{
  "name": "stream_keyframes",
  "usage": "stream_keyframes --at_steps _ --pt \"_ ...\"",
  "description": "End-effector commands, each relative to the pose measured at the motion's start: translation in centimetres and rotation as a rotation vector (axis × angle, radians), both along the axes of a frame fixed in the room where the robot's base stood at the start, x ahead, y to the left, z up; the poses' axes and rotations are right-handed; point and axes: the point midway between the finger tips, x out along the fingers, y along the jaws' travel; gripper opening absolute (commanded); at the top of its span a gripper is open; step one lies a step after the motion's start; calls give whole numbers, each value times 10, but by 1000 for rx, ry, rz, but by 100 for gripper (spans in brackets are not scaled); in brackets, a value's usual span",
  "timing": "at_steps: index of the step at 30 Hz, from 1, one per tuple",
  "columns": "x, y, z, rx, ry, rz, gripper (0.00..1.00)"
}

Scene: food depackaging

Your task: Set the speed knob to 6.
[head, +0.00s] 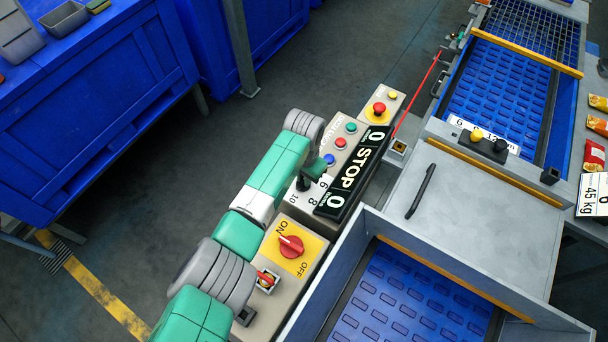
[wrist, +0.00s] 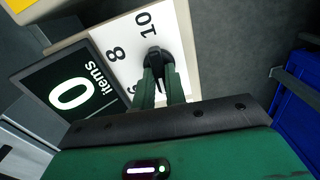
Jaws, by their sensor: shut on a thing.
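The speed knob (wrist: 153,53) is black and sits on a white dial plate (wrist: 122,30) marked 8 and 10, with part of another number at the finger edge. My gripper (wrist: 158,77) is shut on the knob, its two green fingers either side of it. My fingers hide part of the dial, and I cannot tell which number the knob points to.
Beside the dial a black display (head: 352,172) reads 0, STOP, 0. The panel also has a red ON/OFF switch (head: 291,246), a red emergency button (head: 379,108) and small coloured buttons (head: 340,142). A blue conveyor (head: 405,300) lies to the right, blue bins (head: 100,110) to the left.

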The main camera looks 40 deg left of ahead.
Motion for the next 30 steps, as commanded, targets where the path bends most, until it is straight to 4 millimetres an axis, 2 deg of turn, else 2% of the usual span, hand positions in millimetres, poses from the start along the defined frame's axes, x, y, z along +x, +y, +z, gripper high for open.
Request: stream_keyframes --at_steps 21,30 --pt "0 -3 2 0 -2 -627 0" --pt "0 -3 2 0 -1 -836 0"
